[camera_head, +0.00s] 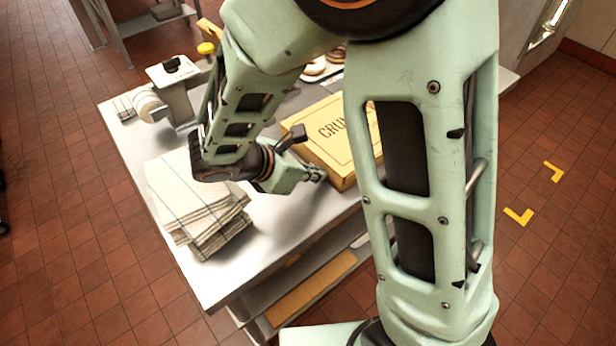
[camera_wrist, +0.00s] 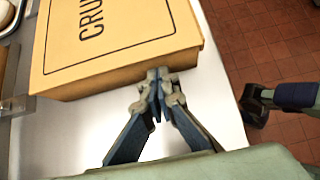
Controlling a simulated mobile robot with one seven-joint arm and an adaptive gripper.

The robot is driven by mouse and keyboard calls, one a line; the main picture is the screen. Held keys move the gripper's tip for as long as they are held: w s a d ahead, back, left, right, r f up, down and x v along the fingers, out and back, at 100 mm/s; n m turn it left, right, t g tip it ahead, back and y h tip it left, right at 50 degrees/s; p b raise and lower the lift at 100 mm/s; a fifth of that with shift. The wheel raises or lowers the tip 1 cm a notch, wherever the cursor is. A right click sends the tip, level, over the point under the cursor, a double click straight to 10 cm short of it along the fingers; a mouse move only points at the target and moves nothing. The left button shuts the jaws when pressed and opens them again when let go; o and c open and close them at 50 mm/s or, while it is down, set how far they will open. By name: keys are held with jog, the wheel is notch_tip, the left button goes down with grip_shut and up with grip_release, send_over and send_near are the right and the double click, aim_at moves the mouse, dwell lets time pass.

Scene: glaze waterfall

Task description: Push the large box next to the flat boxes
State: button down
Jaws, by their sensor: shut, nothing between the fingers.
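The large box is a yellow-tan carton (camera_head: 318,108) lying on the steel table, with lettering starting "CRU" on top. My arm hides its right part in the head view. In the wrist view the box (camera_wrist: 115,50) fills the upper left. My gripper (camera_wrist: 158,84) is shut and empty, its fingertips at the box's near side wall; whether they touch it I cannot tell. In the head view my gripper (camera_head: 307,157) is beside the box's left end. Flat tan pieces (camera_head: 312,290) lie on the lower shelf; I cannot tell if these are the flat boxes.
A stack of striped folded cloths (camera_head: 200,205) lies at the table's left front. A grey device (camera_head: 178,92) with a white roll stands at the back left. Round pastries (camera_head: 318,68) lie behind the box. The table's front edge (camera_head: 270,275) is close; bare steel lies before the box.

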jog(key=w+d, duration=0.5)
jog(key=d, duration=0.2)
jog(key=w+d, duration=0.5)
jog(key=d, duration=0.3)
jog(key=w+d+b, duration=0.1)
jog(key=w+d, duration=0.4)
jog(key=d, duration=0.2)
jog(key=shift+w+d, duration=0.15)
jog(key=shift+d, duration=0.2)
jog(key=shift+r, duration=0.15)
